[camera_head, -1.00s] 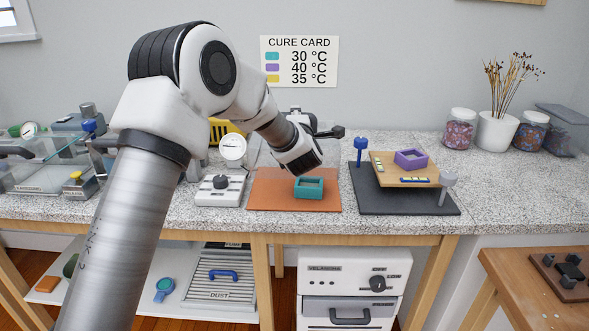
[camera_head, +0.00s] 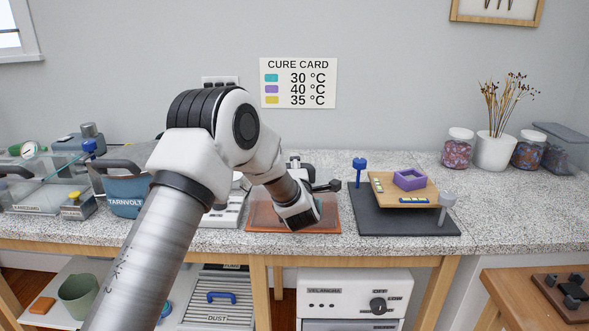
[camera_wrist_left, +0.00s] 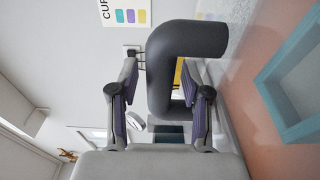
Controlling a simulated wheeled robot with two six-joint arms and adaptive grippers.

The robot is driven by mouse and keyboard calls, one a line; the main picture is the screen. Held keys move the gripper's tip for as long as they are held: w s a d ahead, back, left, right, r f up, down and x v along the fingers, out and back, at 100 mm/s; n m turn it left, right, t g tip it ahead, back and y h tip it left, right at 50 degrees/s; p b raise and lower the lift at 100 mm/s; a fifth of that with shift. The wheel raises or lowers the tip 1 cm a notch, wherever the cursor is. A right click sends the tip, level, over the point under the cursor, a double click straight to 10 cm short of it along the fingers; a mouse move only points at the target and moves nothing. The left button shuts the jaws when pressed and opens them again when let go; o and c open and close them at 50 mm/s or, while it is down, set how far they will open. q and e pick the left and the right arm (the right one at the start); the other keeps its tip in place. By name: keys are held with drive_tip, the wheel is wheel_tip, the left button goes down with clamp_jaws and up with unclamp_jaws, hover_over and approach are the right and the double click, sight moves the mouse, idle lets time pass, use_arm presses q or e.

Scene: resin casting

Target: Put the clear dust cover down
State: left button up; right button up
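A thick dark-grey arched handle (camera_wrist_left: 160,75), which looks like the dust cover's, fills the middle of the left wrist view. My left gripper (camera_wrist_left: 160,105) has its fingers spread on either side of the handle's bar, with visible gaps to it. The cover's clear walls are too faint to make out. A teal mould (camera_wrist_left: 276,105) lies close by on the orange mat (camera_head: 262,215). In the head view my left wrist is low over this mat and hides the mould and most of the gripper. My right gripper is not in view.
Right of the mat, a dark board (camera_head: 390,222) bears a wooden plate (camera_head: 425,190) with a purple mould (camera_head: 409,179). A blue pot (camera_head: 125,195) and glass-topped equipment stand left. Jars and a white vase (camera_head: 495,150) stand at the back right. Bare counter lies at the front right.

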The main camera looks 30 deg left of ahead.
use_arm(q)
drive_tip(key=shift+r+p, duration=0.25)
drive_tip(key=shift+p, duration=0.05)
drive_tip(key=b+v, duration=0.2)
drive_tip(key=v, duration=1)
drive_tip(key=shift+f, duration=0.15)
